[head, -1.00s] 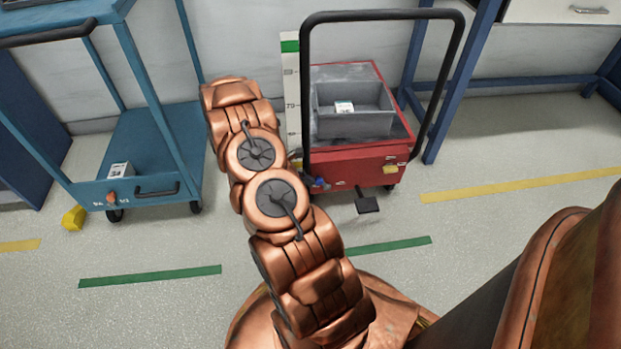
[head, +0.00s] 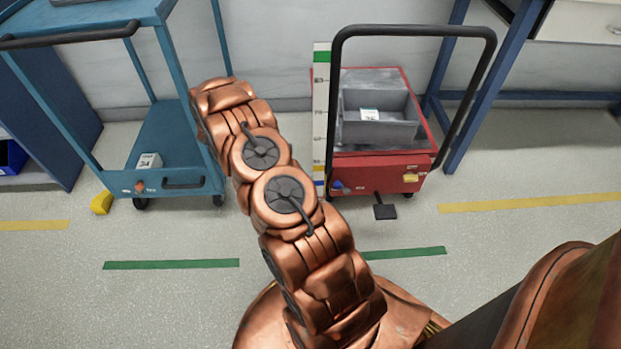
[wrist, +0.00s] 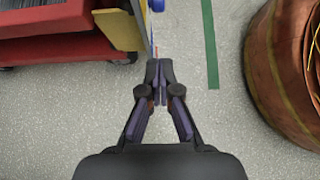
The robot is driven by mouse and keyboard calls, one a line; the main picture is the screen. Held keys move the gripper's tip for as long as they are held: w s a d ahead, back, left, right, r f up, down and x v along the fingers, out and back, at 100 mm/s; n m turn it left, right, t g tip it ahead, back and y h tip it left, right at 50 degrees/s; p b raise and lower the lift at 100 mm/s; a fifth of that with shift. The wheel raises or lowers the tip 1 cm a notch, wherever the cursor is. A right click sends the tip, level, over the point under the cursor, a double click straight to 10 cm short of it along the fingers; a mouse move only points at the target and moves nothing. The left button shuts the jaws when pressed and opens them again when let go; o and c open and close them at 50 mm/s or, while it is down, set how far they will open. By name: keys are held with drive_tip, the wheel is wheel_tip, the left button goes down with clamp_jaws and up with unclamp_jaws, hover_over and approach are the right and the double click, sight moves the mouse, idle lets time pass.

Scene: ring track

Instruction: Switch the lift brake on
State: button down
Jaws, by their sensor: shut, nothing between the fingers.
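The red lift cart (head: 378,172) stands right of my arm in the head view, its black push handle (head: 412,31) above it. A blue knob (head: 336,185) sits low on its front left, and a black pedal (head: 385,211) sticks out below. I cannot tell which part is the lift brake. In the wrist view, the cart's red side (wrist: 60,48) and a yellow part (wrist: 118,27) are at upper left, with a blue part (wrist: 157,5) at the top edge. My gripper (wrist: 160,75) is shut and empty, below that blue part and apart from it. My arm hides it in the head view.
A grey bin (head: 378,125) with a white label sits on the cart. An upright scale strip (head: 320,120) stands at its left. A blue trolley (head: 160,180) stands left of my arm. Floor with green lines (head: 172,264) is clear in front.

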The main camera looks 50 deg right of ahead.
drive_tip(key=shift+v, duration=0.85)
drive_tip(key=shift+w, duration=0.1)
